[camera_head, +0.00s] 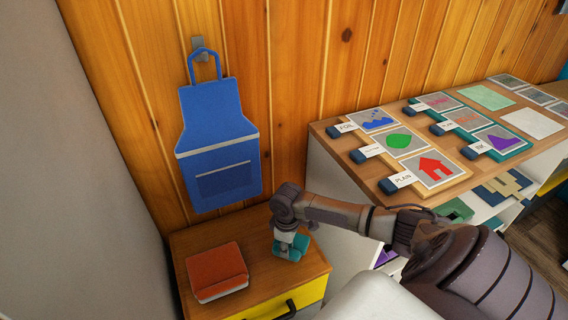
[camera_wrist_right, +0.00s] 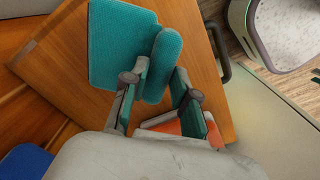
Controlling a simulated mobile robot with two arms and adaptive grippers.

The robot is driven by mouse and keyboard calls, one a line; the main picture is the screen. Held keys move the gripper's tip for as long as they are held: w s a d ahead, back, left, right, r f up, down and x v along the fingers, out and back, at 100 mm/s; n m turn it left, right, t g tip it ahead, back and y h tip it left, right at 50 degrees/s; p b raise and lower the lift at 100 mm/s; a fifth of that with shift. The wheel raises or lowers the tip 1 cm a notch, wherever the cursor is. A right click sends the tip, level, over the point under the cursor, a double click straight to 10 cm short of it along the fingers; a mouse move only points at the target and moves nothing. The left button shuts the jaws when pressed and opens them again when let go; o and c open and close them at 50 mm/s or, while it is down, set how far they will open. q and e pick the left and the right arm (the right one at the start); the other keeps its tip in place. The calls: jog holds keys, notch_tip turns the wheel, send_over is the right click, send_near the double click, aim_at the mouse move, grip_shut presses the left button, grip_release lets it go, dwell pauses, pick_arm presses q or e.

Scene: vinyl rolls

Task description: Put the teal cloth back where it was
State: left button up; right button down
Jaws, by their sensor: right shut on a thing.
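The teal cloth (camera_head: 291,246) is folded and held at the right part of the small wooden cabinet top (camera_head: 243,228). My right gripper (camera_head: 291,238) points down and is shut on it. In the right wrist view the teal cloth (camera_wrist_right: 122,48) spreads past the two fingers of my gripper (camera_wrist_right: 160,88), with a thick fold between them. I cannot tell whether the cloth touches the wood. An orange-red folded cloth (camera_head: 217,270) lies on the same top, to the left and apart from it. My left gripper is not in view.
A blue apron (camera_head: 218,145) hangs from a wall hook above the cabinet. A white shelf unit on the right carries boards of picture cards (camera_head: 405,141). The cabinet has a yellow drawer front with a dark handle (camera_head: 290,308). Bare wood lies between the two cloths.

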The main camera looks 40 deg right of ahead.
jog(key=shift+w+a+f, duration=0.15)
jog(key=shift+w+f, duration=0.35)
jog(key=shift+f, duration=1.8)
jog(key=c, duration=0.9)
grip_release()
notch_tip(320, 180, up, 12)
jog(key=shift+p, duration=0.45)
